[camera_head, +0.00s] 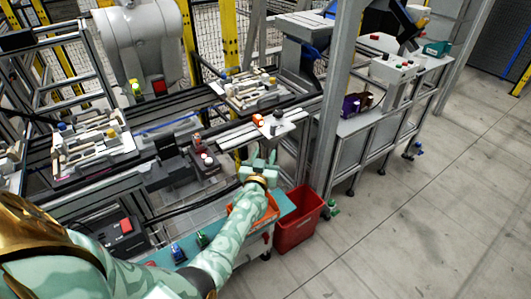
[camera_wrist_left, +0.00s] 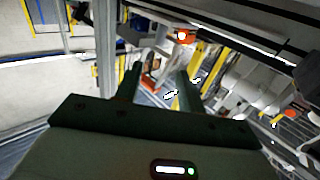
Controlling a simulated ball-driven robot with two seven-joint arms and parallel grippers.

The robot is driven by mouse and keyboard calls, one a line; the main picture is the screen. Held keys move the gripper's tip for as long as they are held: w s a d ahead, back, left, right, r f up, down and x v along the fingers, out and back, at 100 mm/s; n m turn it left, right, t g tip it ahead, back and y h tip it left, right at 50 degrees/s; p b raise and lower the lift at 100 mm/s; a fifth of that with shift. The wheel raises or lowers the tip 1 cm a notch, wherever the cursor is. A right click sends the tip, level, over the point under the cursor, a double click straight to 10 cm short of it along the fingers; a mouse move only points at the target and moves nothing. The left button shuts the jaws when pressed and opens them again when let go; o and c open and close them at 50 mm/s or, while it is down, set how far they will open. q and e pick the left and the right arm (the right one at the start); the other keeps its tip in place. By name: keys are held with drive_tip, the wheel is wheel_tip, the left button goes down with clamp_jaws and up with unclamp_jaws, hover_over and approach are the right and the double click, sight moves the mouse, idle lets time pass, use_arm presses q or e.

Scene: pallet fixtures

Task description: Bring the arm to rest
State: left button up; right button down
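My left arm (camera_head: 215,255) reaches in from the lower left over the front of the pallet line. My left gripper (camera_head: 262,156) is at its end, with its fingers pointing up and apart. In the left wrist view the two dark fingers (camera_wrist_left: 157,82) stand apart with nothing held between them. My right gripper is in neither view.
An orange bin (camera_head: 263,211) is partly hidden by my forearm. A red bin (camera_head: 297,226) stands to its right. Pallet fixtures (camera_head: 95,147) with parts lie along the line at left, and another (camera_head: 250,90) farther back. A grey post (camera_head: 336,100) rises behind. The floor at right is clear.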

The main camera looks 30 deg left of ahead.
use_arm(q)
drive_tip(key=s+d+f+m+g+h, duration=0.25)
drive_tip(key=s+d+m, duration=0.2)
drive_tip(key=s, duration=0.35)
drive_tip(key=s+d+f+m+g+h, duration=0.1)
drive_tip(key=s+d+m+g+h, duration=0.2)
drive_tip(key=s+m, duration=0.35)
drive_tip(key=s+r+g+y, duration=0.2)
drive_tip(key=s+r, duration=0.1)
drive_tip(key=s, duration=0.7)
drive_tip(key=s+r+g+y, duration=0.2)
drive_tip(key=s+r, duration=0.1)
drive_tip(key=s, duration=0.6)
drive_tip(key=s+d+f+g+h, duration=0.2)
drive_tip(key=f, duration=1)
drive_tip(key=s+d+f+g+h, duration=0.1)
drive_tip(key=s+d+f+h, duration=0.1)
drive_tip(key=f, duration=1.1)
drive_tip(key=s+f+n+g+h, duration=0.1)
drive_tip(key=s+f+n+g, duration=0.2)
drive_tip(key=s+f, duration=1.3)
drive_tip(key=s, duration=0.4)
drive_tip(key=shift+s+f, duration=0.3)
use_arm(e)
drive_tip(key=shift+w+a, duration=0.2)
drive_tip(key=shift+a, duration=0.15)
